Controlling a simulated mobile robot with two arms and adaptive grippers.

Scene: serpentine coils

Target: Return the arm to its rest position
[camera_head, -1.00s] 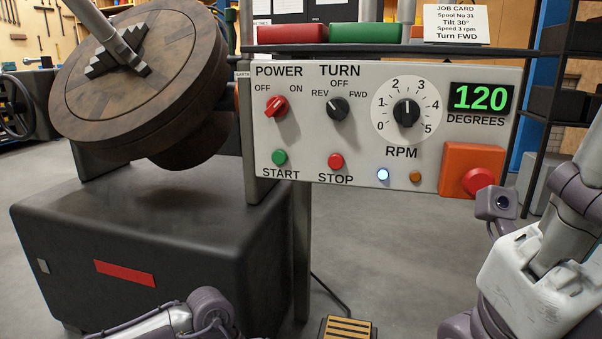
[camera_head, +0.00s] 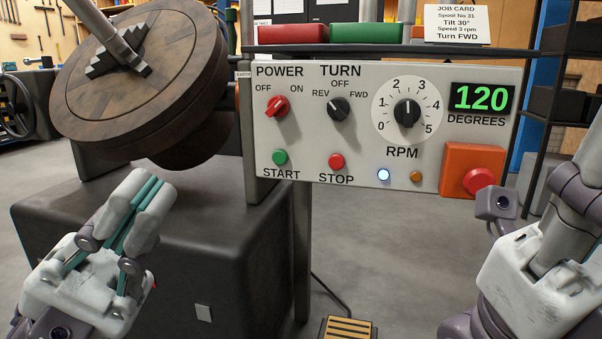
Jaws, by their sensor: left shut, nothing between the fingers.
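My left gripper (camera_head: 146,188) is at the lower left, with its pale fingers together and empty. It points up and slightly right, in front of the dark machine base (camera_head: 215,235) and below the wooden spool disc (camera_head: 150,85). It hides part of the base and nearly all of its red label. My right arm (camera_head: 535,265) shows at the lower right, with its white and purple links in front of the floor. I cannot see its gripper fingers.
The control panel (camera_head: 350,150) stands in the middle. Its display (camera_head: 481,98) reads 120 degrees, and a blue-white lamp (camera_head: 383,175) is lit. A red stop button (camera_head: 478,181) juts out at right. A yellow-striped pedal (camera_head: 347,328) lies on the floor. Open floor shows below the panel.

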